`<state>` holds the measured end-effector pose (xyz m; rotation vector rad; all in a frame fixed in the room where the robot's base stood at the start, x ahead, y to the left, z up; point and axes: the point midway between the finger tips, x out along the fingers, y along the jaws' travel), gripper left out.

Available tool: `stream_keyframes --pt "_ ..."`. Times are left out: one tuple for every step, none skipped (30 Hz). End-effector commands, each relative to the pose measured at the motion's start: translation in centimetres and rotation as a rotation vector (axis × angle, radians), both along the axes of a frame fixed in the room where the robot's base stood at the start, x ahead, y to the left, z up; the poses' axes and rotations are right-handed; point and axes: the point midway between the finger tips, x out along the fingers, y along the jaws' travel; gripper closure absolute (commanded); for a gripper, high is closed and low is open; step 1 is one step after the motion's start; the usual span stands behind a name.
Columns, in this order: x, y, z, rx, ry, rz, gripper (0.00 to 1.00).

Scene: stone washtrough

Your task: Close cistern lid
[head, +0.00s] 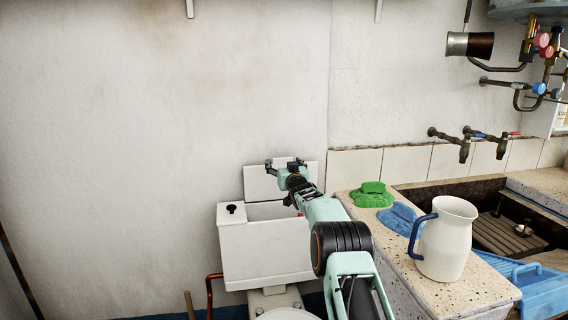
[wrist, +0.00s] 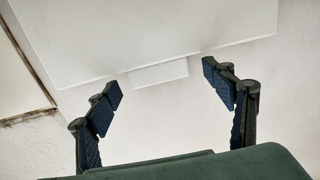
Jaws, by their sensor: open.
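The white cistern (head: 262,258) stands against the wall with its top open. Its lid (head: 261,183) is raised, upright or nearly so, behind the opening. In the wrist view the lid (wrist: 150,35) fills the upper part, with a small pale tab (wrist: 160,72) at its edge. My gripper (head: 285,163) is at the lid's upper edge in the head view, and my arm hides part of the lid. In the wrist view my gripper (wrist: 162,80) is open, its fingers on either side of the tab with gaps. Nothing is held; contact with the lid cannot be told.
A black button (head: 231,209) sits on the cistern's left top. A copper pipe (head: 210,290) is at lower left. The left wall is bare.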

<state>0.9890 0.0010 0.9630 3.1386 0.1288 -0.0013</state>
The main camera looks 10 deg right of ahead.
Motion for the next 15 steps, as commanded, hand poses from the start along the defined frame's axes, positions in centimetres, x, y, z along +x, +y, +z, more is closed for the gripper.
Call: stream_keyframes --pt "0.21 -0.03 0.02 0.000 -0.001 -0.001 0.25" --pt "0.31 -0.04 0.03 0.000 -0.001 -0.001 0.25" --pt "0.43 -0.06 -0.03 0.001 -0.001 -0.002 0.25" --pt "0.50 -0.08 -0.01 0.001 -0.001 -0.002 0.25" --pt "0.56 -0.09 0.03 0.001 -0.001 -0.003 0.25" --pt "0.62 -0.10 0.02 0.001 -0.001 -0.003 0.25" --pt "0.65 -0.11 0.01 0.001 0.000 -0.003 0.25" --pt "0.68 -0.11 0.01 0.000 0.000 -0.004 0.25" --pt "0.71 -0.12 0.02 0.000 -0.001 -0.004 0.25" --pt "0.73 -0.12 0.02 0.000 -0.001 -0.004 0.25" --pt "0.73 -0.12 0.02 0.000 -0.001 -0.004 0.25" --pt "0.74 -0.12 0.02 0.000 -0.001 -0.004 0.25" --pt "0.74 -0.12 0.02 0.000 -0.001 -0.004 0.25" --pt "0.74 -0.12 0.01 0.000 -0.001 -0.004 0.25" --pt "0.73 -0.12 0.01 0.000 -0.001 -0.004 0.25"
